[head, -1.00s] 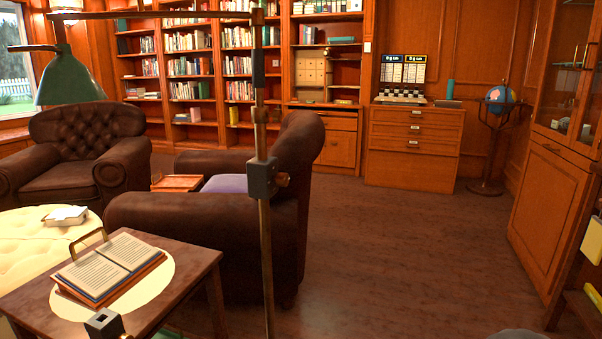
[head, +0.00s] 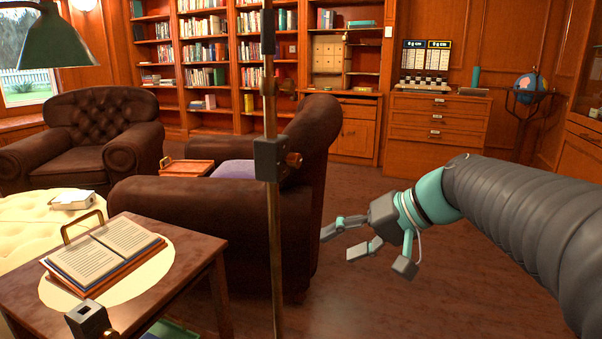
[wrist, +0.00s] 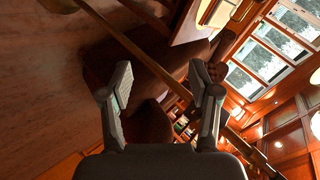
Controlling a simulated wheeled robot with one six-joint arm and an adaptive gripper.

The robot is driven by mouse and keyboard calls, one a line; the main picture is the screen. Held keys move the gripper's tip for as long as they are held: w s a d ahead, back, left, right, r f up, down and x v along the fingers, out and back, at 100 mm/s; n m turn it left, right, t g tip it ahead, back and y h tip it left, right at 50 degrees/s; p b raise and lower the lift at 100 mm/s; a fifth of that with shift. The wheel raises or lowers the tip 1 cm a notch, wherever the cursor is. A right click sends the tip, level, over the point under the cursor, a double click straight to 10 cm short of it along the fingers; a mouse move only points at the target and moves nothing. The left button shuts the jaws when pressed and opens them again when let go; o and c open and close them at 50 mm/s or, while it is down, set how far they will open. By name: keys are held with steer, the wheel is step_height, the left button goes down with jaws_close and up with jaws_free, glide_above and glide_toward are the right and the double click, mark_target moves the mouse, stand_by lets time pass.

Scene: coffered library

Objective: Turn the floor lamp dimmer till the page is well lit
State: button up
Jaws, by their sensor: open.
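The floor lamp has a thin brass pole (head: 275,240) and a green shade (head: 66,45) at the upper left. A dark grey dimmer box (head: 268,158) sits on the pole, with a small brownish knob (head: 293,160) on its right side. An open book (head: 105,252) lies on a stand on the side table (head: 190,262), its pages pale. My gripper (head: 343,241) is open and empty, right of the pole and lower than the dimmer. In the wrist view the pole (wrist: 150,68) runs diagonally beyond my open fingers (wrist: 162,85); the knob is not clear there.
A dark leather armchair (head: 190,210) stands behind the pole. Another armchair (head: 95,120) and a cream tufted ottoman (head: 30,215) are at left. A small dark block (head: 88,318) sits at the table's near edge. Open floor (head: 370,300) lies right of the pole.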

steer(key=w+r+y+b, duration=0.2)
steer(key=w+r+y, duration=0.1)
steer(key=w, duration=0.5)
steer(key=n+t+y+b, duration=0.1)
steer(key=n+t+y, duration=0.1)
steer(key=y, duration=0.3)
glide_toward(299, 161)
steer(key=x, duration=1)
steer(key=shift+w+a, duration=0.15)
steer(key=shift+a, duration=0.05)
steer(key=c, duration=1.2)
